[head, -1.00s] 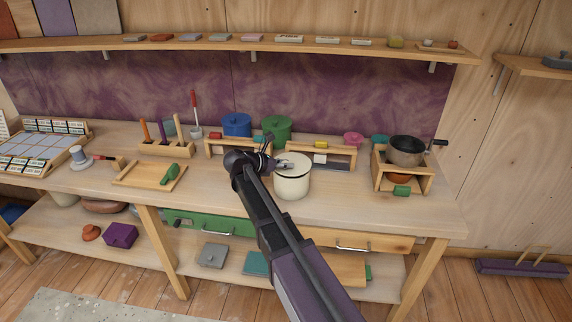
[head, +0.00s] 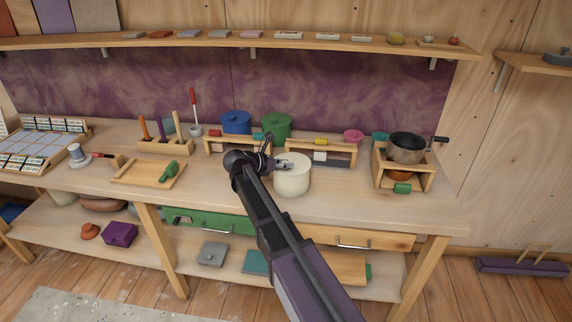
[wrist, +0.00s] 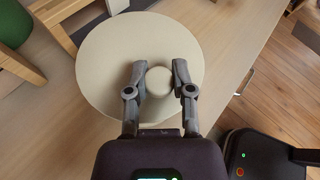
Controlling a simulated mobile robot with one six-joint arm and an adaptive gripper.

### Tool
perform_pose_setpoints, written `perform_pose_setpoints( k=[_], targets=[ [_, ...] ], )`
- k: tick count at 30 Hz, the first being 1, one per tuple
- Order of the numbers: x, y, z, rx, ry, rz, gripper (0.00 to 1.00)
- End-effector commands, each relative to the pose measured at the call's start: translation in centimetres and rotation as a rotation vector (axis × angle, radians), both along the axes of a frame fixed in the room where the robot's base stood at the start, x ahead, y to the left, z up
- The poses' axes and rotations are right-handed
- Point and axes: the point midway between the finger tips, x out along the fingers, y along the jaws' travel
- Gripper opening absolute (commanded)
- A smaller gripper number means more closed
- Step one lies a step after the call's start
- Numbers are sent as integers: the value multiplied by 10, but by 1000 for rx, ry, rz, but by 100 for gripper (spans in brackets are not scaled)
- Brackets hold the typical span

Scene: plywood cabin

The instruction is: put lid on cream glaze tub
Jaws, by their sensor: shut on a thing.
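The cream glaze tub (head: 292,184) stands upright on the workbench, in the middle of the head view. The round cream lid (head: 298,159) lies level across its top, with no gap that I can see between lid and rim. My gripper (head: 284,164) reaches in from the left, over the lid. In the wrist view the lid (wrist: 112,48) is a wide pale disc, and my gripper (wrist: 158,74) has its two fingers on either side of its round knob (wrist: 158,82), shut on it. The lid hides the tub's mouth and most of its body there.
A low wooden rack (head: 335,155) is close behind the cream tub. A wooden stand with a dark pot (head: 407,148) is to the right. The bench between is clear.

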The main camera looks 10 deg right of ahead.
Motion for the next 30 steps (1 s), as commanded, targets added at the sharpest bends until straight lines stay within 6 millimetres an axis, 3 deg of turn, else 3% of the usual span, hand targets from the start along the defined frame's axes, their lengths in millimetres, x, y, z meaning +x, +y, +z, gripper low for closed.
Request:
perform_pose_setpoints(
  k=[6,7,10,11,30],
  targets=[
    [0,0,0,0,0,0,0],
    [0,0,0,0,0,0,37],
    [0,0,0,0,0,0,66],
    [0,0,0,0,0,0,71],
    [0,0,0,0,0,1,71]
  ],
)
